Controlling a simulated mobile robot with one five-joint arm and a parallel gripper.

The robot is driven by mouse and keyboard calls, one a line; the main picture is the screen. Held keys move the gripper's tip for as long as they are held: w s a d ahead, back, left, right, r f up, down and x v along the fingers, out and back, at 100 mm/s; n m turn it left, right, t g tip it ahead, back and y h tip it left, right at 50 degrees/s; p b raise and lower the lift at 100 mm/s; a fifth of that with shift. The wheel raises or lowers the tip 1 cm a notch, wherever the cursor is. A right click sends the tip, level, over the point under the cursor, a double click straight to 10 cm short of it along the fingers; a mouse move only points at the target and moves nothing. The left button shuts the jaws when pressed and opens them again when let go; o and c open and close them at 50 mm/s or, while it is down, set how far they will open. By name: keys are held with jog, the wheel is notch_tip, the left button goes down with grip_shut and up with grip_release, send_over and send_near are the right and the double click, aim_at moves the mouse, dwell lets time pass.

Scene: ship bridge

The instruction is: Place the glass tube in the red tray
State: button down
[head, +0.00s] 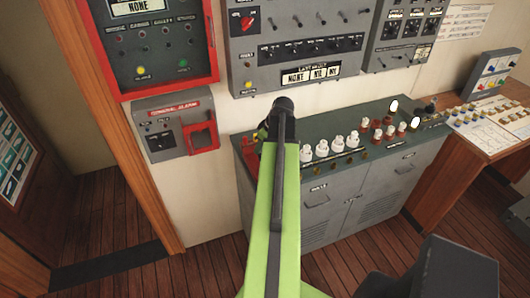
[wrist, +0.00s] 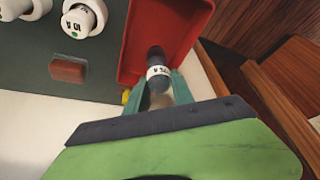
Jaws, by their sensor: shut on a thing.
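I cannot tell whether the tube touches the tray floor. In the head view my green arm hides the gripper, the tube and most of the tray.
The grey cabinet top (head: 247,149) holds several white fuses (head: 322,148) and red-based ones to the right. A reddish-brown block (wrist: 68,70) lies left of the tray in the wrist view. Wall panels (head: 290,80) stand behind; a wooden desk (head: 485,140) is at right.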

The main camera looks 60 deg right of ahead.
notch_tip(320, 180, down, 4)
jog(key=b, duration=0.4)
jog(key=shift+f, duration=0.15)
jog(key=shift+r, duration=0.2)
jog(key=shift+f, duration=0.2)
jog(key=c, duration=1.1)
grip_release()
jog(key=shift+r, duration=0.1)
jog(key=p+v, duration=1.1)
jog(key=v, duration=0.1)
jog(key=shift+r, duration=0.15)
